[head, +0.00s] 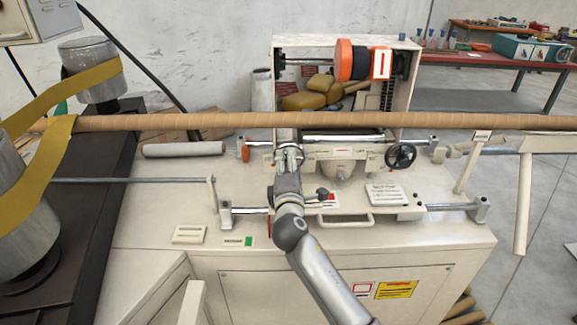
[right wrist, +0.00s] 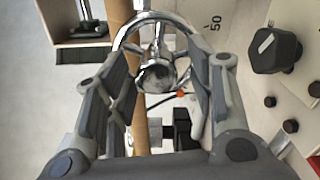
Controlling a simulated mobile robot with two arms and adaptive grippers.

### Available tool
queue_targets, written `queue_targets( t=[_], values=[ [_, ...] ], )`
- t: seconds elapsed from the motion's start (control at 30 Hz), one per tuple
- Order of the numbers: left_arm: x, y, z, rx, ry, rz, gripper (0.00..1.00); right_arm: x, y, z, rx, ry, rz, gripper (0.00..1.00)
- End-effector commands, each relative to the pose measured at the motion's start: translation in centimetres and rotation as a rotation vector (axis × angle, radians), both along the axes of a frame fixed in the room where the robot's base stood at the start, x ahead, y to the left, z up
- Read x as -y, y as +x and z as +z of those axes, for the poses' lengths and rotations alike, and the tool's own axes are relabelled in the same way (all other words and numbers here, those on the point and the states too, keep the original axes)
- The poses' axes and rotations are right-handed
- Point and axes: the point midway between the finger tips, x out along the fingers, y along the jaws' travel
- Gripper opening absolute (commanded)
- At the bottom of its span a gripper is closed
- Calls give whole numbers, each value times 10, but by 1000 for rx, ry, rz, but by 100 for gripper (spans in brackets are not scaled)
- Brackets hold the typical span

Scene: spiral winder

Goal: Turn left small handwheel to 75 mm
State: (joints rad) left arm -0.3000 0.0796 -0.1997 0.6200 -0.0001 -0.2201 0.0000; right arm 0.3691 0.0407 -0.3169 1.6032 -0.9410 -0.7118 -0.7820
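The left small handwheel (right wrist: 155,74) is a chrome wheel with a round hub and spokes in the right wrist view. In the head view it is a small shiny ring (head: 290,157) on the front of the machine, partly covered by my gripper. My right gripper (head: 288,172) is at this wheel. In the right wrist view my right gripper (right wrist: 162,85) is open, with one finger on each side of the hub. I cannot tell whether the fingers touch the rim. My left gripper is not in view.
A black handwheel (head: 401,156) sits to the right on the same carriage. A long brown tube (head: 220,121) crosses above the machine. A dark knob (right wrist: 275,50) stands right of my fingers in the wrist view. A metal rod (head: 130,181) runs along the left.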

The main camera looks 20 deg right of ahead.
Motion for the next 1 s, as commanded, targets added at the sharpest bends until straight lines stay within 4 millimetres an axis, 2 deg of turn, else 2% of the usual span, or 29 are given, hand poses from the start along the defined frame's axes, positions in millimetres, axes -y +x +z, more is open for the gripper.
queue_targets(
  t=[0.23,0.37,0.47,0.8,1.0],
  values=[
    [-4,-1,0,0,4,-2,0,0,-1,1,2,-2,0,50],
    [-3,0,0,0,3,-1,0,-3,-10,1,2,-2,0,50],
    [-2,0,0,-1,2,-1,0,-8,-24,0,1,0,2,50],
    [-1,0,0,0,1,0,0,-26,-91,-1,-1,1,1,50],
    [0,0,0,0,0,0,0,-32,-112,0,0,0,0,50]
  ],
)
